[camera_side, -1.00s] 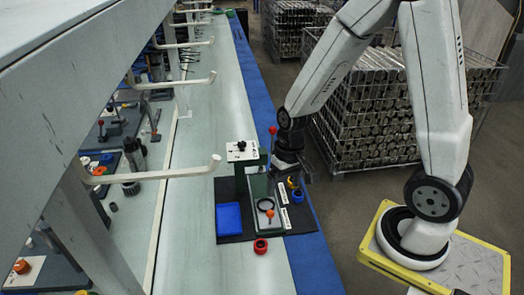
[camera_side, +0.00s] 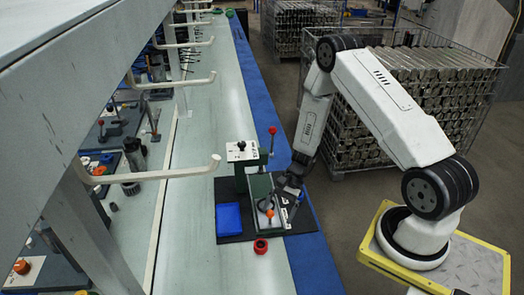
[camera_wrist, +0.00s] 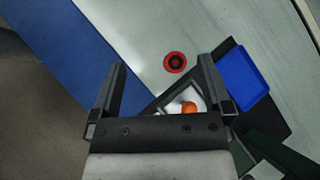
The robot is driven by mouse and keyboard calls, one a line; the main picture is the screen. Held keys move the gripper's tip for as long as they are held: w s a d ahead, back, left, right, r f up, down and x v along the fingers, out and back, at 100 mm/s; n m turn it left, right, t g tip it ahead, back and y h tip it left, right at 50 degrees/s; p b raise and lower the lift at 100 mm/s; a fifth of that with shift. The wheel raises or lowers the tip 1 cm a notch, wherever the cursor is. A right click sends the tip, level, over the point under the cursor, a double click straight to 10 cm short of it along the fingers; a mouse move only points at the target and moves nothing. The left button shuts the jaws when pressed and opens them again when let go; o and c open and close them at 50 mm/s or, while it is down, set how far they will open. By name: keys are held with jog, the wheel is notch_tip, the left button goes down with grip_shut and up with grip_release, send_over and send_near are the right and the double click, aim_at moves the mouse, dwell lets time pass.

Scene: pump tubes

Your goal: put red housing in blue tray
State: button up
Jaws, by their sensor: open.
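The red housing (camera_side: 261,246) is a small red ring with a dark centre, lying on the pale bench top just in front of the black mat. It also shows in the wrist view (camera_wrist: 175,62), ahead of and between my fingertips. The blue tray (camera_side: 229,218) lies on the left part of the mat and looks empty; it is at the upper right in the wrist view (camera_wrist: 243,75). My gripper (camera_wrist: 160,80) is open and empty, above the right side of the mat, behind and to the right of the housing in the side view.
A green press fixture (camera_side: 246,165) with a red-knobbed lever stands on the black mat (camera_side: 236,238). An orange part (camera_wrist: 189,107) sits on its plate close to my gripper. White hooked rods reach over the bench at left. Bench around the housing is clear.

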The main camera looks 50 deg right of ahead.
aim_at(262, 243)
jog(key=d+f+m+t, duration=0.1)
jog(key=f+m+t, duration=0.1)
jog(key=f+m, duration=0.1)
jog(key=d+f+m+t+y, duration=0.1)
jog(key=f+m+t, duration=0.1)
jog(key=f, duration=0.3)
jog(key=d+f+m+t+y, duration=0.1)
jog(key=f+m+t, duration=0.2)
jog(key=f+m, duration=0.1)
jog(key=shift+s+d+f, duration=0.15)
jog(key=shift+s+f, duration=0.15)
jog(key=shift+f, duration=0.1)
jog(key=shift+s+d+f+m+t, duration=0.1)
jog(key=shift+d+f+m+t, duration=0.05)
jog(key=shift+f+m+t, duration=0.4)
jog(key=shift+x, duration=1.35)
jog(key=shift+f, duration=0.1)
jog(key=shift+x, duration=2.55)
jog(key=shift+d, duration=0.15)
grip_shut()
